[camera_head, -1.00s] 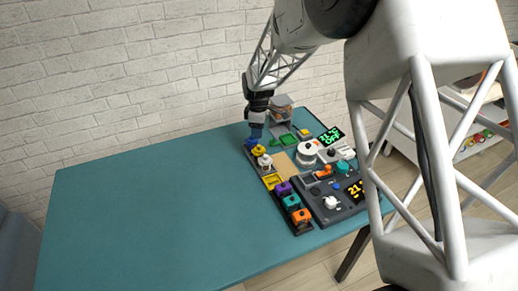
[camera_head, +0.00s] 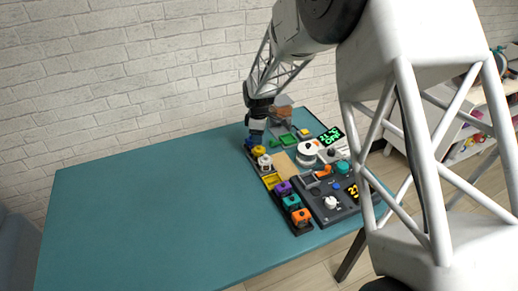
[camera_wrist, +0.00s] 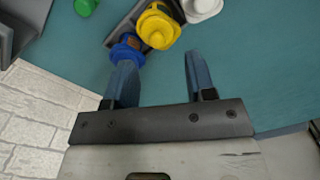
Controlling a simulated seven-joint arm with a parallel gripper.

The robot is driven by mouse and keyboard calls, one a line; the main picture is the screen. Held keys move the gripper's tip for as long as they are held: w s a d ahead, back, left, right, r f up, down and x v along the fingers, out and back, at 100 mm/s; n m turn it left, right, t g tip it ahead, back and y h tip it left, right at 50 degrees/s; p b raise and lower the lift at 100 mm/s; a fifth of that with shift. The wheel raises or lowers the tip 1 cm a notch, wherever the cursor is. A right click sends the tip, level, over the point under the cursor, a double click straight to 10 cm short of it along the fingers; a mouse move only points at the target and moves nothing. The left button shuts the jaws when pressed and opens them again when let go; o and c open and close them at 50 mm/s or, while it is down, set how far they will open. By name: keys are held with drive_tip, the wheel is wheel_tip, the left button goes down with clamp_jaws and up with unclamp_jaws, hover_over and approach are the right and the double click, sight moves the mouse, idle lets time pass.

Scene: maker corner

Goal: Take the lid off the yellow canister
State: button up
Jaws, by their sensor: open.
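The yellow canister (camera_head: 259,151) stands in the dark rack at the far end of the row, between the blue and the white ones. In the wrist view the yellow canister (camera_wrist: 158,30) is seen from above with its knobbed lid on. My gripper (camera_wrist: 157,68) is open, its two blue fingers apart with only teal table seen between them. In the head view my gripper (camera_head: 256,136) hangs just beyond the yellow canister, by the blue one. The gap in height between the fingers and the canisters is hard to judge.
A blue canister (camera_wrist: 127,48) sits right beside the yellow one, close to one finger. A white canister (camera_wrist: 203,8) is on the other side. Devices with displays (camera_head: 330,136) stand right; the table's left (camera_head: 150,210) is clear.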

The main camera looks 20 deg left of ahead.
sight(259, 148)
drive_tip(key=shift+w+f, duration=0.2)
drive_tip(key=shift+f, duration=2.2)
clamp_jaws()
